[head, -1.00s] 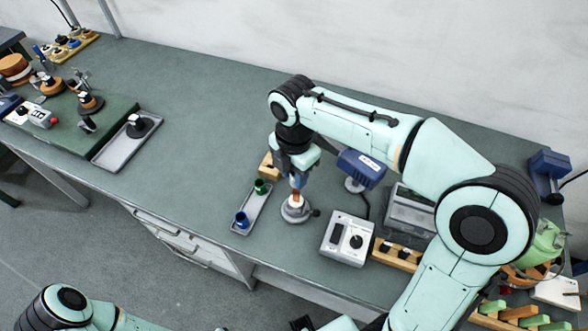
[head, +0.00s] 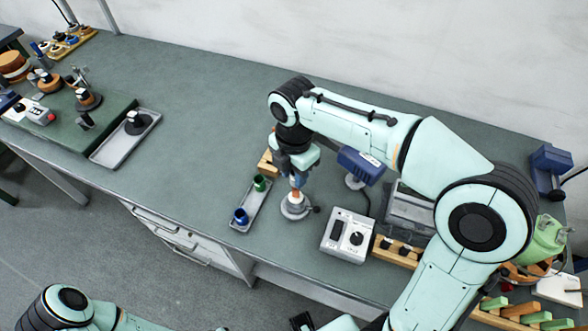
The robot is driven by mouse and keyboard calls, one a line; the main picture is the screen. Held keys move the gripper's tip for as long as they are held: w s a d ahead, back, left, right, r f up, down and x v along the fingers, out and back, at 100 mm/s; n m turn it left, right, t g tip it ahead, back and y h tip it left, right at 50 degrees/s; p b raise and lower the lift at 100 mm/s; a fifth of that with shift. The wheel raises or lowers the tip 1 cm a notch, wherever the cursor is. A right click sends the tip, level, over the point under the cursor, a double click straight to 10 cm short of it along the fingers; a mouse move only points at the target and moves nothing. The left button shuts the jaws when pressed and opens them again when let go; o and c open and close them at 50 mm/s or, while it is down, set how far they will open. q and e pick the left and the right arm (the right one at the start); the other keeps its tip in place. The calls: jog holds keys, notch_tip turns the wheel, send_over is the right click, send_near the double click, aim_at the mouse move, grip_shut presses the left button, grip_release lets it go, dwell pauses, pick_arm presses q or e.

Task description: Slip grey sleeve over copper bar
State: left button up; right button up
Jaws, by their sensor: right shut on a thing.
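The copper bar (head: 296,197) stands upright on a round grey base (head: 295,211) near the front of the bench. My right gripper (head: 297,181) points down right above the bar. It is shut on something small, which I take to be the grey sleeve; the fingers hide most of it. I cannot tell whether the sleeve is around the bar's top or just above it.
The bench's middle left is clear.

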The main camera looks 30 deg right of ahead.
pick_arm(q)
jog(key=shift+s+f+b, duration=0.25)
jog(key=shift+f+b, duration=0.05)
jog(key=shift+f, duration=0.15)
pick_arm(e)
jog(key=shift+f, duration=0.7)
jog(key=o, duration=1.4)
pick_arm(q)
jog(key=shift+w+r+p, duration=0.5)
jog(key=shift+r+p, duration=0.2)
jog(key=shift+r, duration=0.2)
pick_arm(e)
jog(key=shift+r, duration=1)
pick_arm(q)
jog(key=w+r+p, duration=0.4)
jog(key=w+r, duration=0.1)
jog(key=shift+r+t, duration=0.3)
jog(key=shift+r, duration=0.1)
pick_arm(e)
notch_tip(320, 180, up, 7)
